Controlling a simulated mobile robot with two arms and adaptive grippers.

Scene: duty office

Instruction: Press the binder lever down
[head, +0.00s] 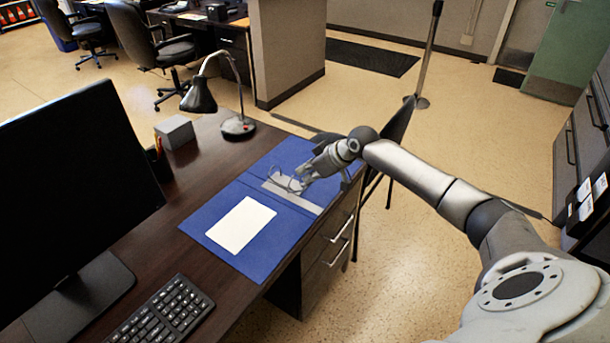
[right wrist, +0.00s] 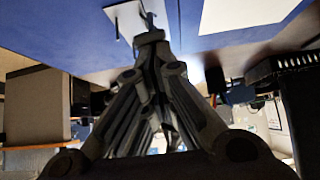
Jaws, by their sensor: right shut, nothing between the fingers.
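The blue binder (head: 270,255) lies open on the dark desk, with its metal mechanism plate (head: 292,197) along the spine and thin wire rings (head: 283,180) above it. In the right wrist view the plate (right wrist: 122,20) and a thin upright metal part, perhaps the lever (right wrist: 149,17), show just past my fingertips. My right gripper (head: 302,183) is shut and empty, low over the far end of the mechanism. It hides part of the mechanism, and I cannot tell whether it touches the lever. It also shows shut in the wrist view (right wrist: 150,36). My left gripper is out of view.
A white sheet (head: 241,225) lies on the binder's near cover. A desk lamp (head: 237,124), a grey box (head: 174,132) and a pen holder (head: 157,163) stand behind. A monitor (head: 70,190) and a keyboard (head: 163,314) are at left. The desk edge runs along the binder's right.

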